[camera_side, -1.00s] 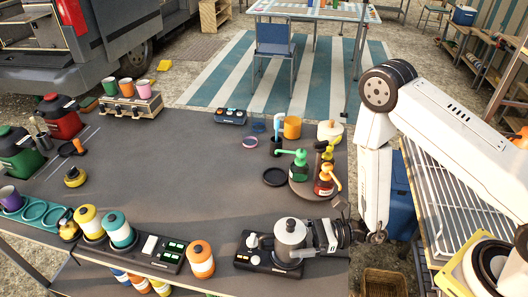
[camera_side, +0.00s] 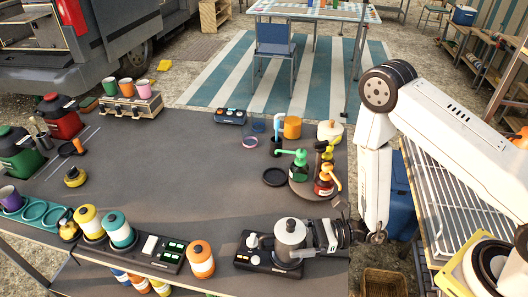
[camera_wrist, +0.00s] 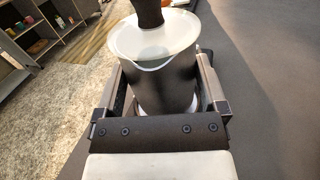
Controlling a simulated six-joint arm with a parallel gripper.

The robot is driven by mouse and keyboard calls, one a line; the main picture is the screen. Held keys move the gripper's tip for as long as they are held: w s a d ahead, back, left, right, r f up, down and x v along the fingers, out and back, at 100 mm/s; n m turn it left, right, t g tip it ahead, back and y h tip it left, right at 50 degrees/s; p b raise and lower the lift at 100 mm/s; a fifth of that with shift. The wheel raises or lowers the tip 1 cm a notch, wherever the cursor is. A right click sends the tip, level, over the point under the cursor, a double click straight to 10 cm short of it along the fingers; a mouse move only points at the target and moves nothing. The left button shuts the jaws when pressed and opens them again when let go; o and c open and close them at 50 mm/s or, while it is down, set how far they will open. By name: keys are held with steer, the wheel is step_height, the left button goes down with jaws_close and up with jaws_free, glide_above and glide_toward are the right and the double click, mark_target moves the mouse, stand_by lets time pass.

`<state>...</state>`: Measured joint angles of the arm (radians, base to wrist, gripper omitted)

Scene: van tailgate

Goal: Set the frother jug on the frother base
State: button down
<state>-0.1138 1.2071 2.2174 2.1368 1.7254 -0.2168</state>
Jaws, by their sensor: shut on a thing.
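The frother jug (camera_side: 291,236) is a silver-grey jug with a pale lid and a dark knob. It stands upright at the front right of the table, over the round part of the dark frother base (camera_side: 256,254). From the side I cannot tell whether its bottom touches the base. My gripper (camera_side: 312,237) comes in from the right and is shut on the jug's body. In the wrist view the jug (camera_wrist: 165,85) sits between my two fingers, its lid toward the top. The jug hides most of the base there.
An orange-and-white canister (camera_side: 201,258) stands left of the base. Pump bottles (camera_side: 298,168) stand on a round tray behind my gripper. A dark disc (camera_side: 275,177) lies near them. The middle of the dark table (camera_side: 185,185) is clear. The table's front edge is close to the base.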

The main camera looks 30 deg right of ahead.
steer(key=shift+f, duration=0.5)
jaws_free()
steer(key=shift+d, duration=0.1)
steer(key=shift+v, duration=5.4)
